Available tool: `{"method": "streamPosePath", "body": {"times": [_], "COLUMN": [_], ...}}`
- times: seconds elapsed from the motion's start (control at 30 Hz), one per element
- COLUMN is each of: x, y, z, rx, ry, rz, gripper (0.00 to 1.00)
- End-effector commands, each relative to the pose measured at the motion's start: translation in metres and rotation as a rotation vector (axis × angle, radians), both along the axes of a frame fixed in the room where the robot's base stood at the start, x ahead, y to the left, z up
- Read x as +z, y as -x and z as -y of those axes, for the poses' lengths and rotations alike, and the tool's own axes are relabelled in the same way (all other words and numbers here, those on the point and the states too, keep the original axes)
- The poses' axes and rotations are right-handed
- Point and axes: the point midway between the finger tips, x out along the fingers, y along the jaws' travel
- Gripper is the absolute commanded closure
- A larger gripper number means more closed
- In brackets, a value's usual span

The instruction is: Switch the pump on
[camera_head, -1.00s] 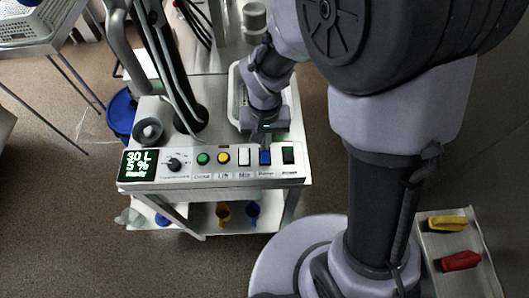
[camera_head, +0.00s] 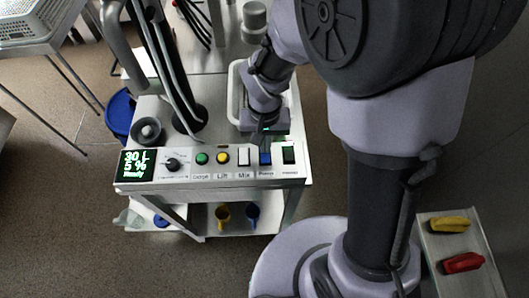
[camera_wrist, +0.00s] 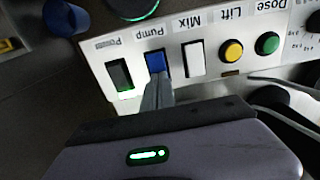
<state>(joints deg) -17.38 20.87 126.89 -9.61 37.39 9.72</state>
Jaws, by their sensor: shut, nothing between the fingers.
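The pump switch is a blue rocker in the panel's row of controls, in the head view (camera_head: 265,159) and the wrist view (camera_wrist: 156,62), where its label reads "Pump" upside down. My gripper (camera_head: 265,142) is shut and empty. In the wrist view its fingertips (camera_wrist: 157,83) reach the edge of the blue switch and cover part of it. I cannot tell whether they touch or press it. The control panel (camera_head: 215,181) has a display (camera_head: 136,164) reading 30 L, 5 % and Ready.
Beside the blue switch are a white Mix switch (camera_wrist: 194,59) and a green-lit Power switch (camera_wrist: 120,75). Further along are a yellow Lift button (camera_wrist: 231,50), a green Dose button (camera_wrist: 267,43) and a knob (camera_head: 171,164). Hoses rise behind the panel.

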Motion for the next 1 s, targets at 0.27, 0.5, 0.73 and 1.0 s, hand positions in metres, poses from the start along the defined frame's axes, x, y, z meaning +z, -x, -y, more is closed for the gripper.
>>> {"method": "streamPosePath", "body": {"times": [0.27,0.5,0.73,1.0], "x": [0.010,0.038,0.064,0.069], "y": [0.000,0.000,0.000,0.000], "z": [0.000,0.000,0.000,0.000], "rx": [0.000,-0.001,0.000,0.000], "ry": [0.000,0.000,0.000,0.000], "rz": [-0.001,0.000,0.000,0.000], "gripper": [1.00,1.00,1.00,1.00]}}
